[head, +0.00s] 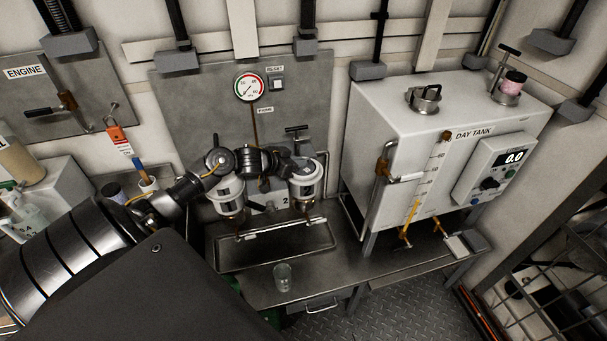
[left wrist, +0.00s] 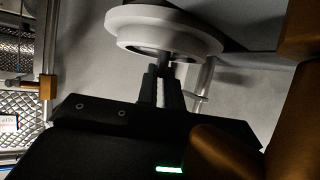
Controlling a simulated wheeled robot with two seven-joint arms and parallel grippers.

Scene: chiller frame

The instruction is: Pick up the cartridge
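Two round white filter housings stand above the drip tray: the left one (head: 230,196) and the right one (head: 306,184). My left arm reaches in from the left, and my left gripper (head: 291,165) is at the top of the right housing. In the left wrist view, a white round cartridge (left wrist: 165,25) with a dark recessed centre faces the fingers. My left gripper's fingers (left wrist: 163,82) are close together around a small dark stem at that centre. The housing hides how deep the cartridge sits. My right gripper is out of view.
A metal drip tray (head: 275,248) lies below the housings, and a clear glass (head: 282,277) stands at the bench front. The white day tank (head: 430,150) stands close on the right. A pressure gauge (head: 250,87) is on the back panel.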

